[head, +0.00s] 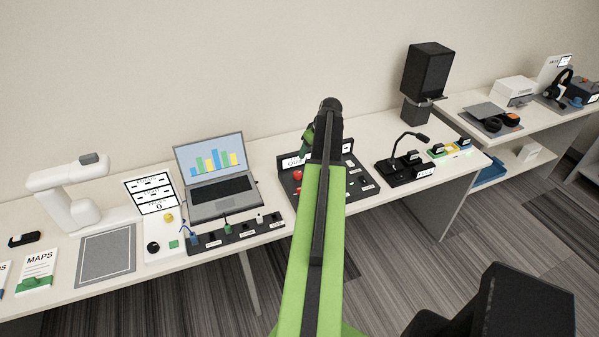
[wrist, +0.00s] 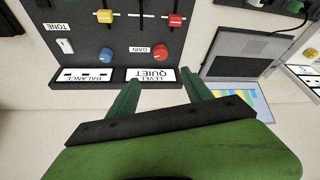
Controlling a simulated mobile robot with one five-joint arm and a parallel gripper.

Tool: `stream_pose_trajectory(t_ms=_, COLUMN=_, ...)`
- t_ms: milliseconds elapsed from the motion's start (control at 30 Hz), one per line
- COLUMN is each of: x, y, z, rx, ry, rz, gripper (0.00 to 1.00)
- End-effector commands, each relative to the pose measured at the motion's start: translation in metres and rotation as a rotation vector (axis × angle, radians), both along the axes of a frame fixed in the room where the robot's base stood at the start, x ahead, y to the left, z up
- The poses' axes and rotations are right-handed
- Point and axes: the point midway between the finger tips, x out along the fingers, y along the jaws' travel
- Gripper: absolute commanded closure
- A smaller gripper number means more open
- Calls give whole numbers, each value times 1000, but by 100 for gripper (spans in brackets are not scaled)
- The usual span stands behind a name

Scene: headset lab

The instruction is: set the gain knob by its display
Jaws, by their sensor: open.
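The dark control panel (head: 284,183) stands on the long bench, partly hidden behind my arm in the head view. The red gain knob (wrist: 160,52) is a round knob beside the GAIN label (wrist: 139,49) in the wrist view, where the panel appears upside down. It also shows in the head view (head: 297,175). The display (wrist: 150,75) behind it reads LEVEL QUIET. My gripper (wrist: 158,78) is open and empty, its fingertips over the display edge, apart from the knob. In the head view my gripper (head: 306,142) is mostly hidden behind my arm.
The panel also has a blue knob (wrist: 105,55), a BALANCE display (wrist: 82,75), and yellow (wrist: 104,16) and red (wrist: 175,19) slider caps. A laptop (head: 215,176) is left of the panel.

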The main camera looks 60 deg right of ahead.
Motion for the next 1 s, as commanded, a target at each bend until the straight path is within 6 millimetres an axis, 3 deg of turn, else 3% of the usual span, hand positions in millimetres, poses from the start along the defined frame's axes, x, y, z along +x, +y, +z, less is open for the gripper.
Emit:
stream_pose_trajectory(t_ms=267, x=5, y=-1, z=-17, rx=0, ry=1, rz=0, gripper=42)
stream_pose_trajectory(t_ms=900, x=54, y=-18, z=-146, rx=2, ry=2, rz=0, gripper=42)
stream_pose_trajectory(t_ms=1000, x=60, y=-20, z=-159, rx=1, ry=1, rz=-1, gripper=42)
